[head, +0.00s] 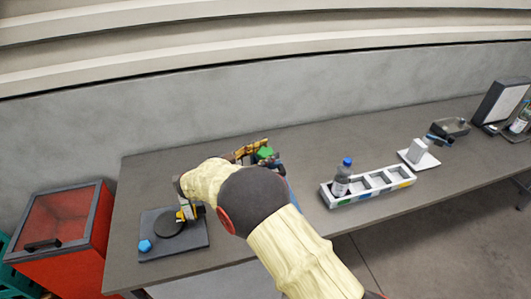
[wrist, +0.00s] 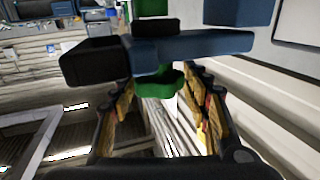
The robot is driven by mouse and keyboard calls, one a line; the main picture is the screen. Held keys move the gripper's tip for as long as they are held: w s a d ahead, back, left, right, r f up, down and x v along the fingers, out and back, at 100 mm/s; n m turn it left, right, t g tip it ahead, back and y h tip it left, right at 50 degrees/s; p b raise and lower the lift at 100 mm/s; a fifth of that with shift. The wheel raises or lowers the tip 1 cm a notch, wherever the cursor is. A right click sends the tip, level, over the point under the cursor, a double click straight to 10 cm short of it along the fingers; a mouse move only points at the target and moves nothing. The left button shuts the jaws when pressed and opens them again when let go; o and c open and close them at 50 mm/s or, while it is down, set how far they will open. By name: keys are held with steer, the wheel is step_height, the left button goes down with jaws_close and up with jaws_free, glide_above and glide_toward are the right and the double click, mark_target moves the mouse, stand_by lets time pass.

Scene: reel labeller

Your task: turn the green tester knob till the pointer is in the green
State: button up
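The green tester knob (wrist: 166,84) shows in the wrist view just beyond my fingertips, below a dark blue bar (wrist: 190,46) with a black block at its left end. In the head view a green top (head: 264,152) shows just behind my arm. My gripper (wrist: 162,92) has its two yellow-padded fingers apart, one on each side of the knob, with gaps visible between pads and knob. In the head view its yellow finger (head: 251,149) is beside the green part. The pointer and its green zone are not visible; my arm hides much of the tester.
A dark plate (head: 158,257) with a round disc and a blue knob (head: 145,246) lies at the table's left. A white compartment tray (head: 343,200) with a blue-capped bottle (head: 342,180) stands right of my arm. A red bin (head: 70,240) stands left of the table.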

steer(key=shift+o, duration=1.2)
steer(key=shift+f, duration=0.1)
steer(key=shift+s+a, duration=0.1)
steer(key=v, duration=1.1)
steer(key=shift+s+a, duration=0.2)
steer(key=shift+a, duration=0.1)
